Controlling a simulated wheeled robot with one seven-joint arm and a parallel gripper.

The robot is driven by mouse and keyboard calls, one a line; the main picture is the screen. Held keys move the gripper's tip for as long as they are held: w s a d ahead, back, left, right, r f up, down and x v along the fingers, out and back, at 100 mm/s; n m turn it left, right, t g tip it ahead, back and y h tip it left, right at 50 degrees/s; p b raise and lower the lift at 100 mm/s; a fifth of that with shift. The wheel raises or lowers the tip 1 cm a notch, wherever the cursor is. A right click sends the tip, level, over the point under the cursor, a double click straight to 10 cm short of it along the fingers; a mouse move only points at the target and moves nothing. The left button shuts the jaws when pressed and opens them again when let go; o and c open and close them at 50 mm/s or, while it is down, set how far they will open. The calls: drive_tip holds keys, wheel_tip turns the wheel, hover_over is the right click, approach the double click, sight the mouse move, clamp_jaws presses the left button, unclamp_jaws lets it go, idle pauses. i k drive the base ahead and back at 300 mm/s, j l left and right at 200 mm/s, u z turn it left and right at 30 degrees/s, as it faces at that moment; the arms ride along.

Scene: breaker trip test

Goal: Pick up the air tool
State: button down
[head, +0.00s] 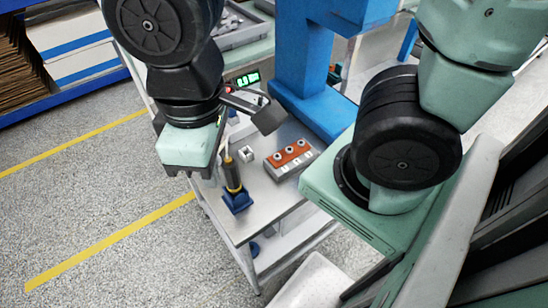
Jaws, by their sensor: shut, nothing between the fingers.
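What looks like the air tool (232,175), with a yellow and black body, stands nearly upright in a blue holder (237,202) near the front left corner of the grey workbench. My gripper (189,172) hangs just left of the tool and above it, at the bench's left edge. It is apart from the tool, as far as this view shows. The gripper is shut and empty. Its pale green housing hides most of the fingers, and only small dark tips show below.
A grey breaker with an orange-red top (290,157) and a small white block (247,154) sit on the bench. A blue column (303,75) stands behind, near a green display (248,79). Shelving with boxes (70,40) is at the far left. The left floor is clear.

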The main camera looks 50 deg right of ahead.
sight(229, 168)
drive_tip(key=k+j, duration=0.1)
drive_tip(key=j, duration=0.4)
drive_tip(key=k+j, duration=0.15)
drive_tip(key=j, duration=0.35)
drive_tip(key=k+j, duration=0.1)
drive_tip(key=j, duration=0.45)
drive_tip(key=u, duration=0.05)
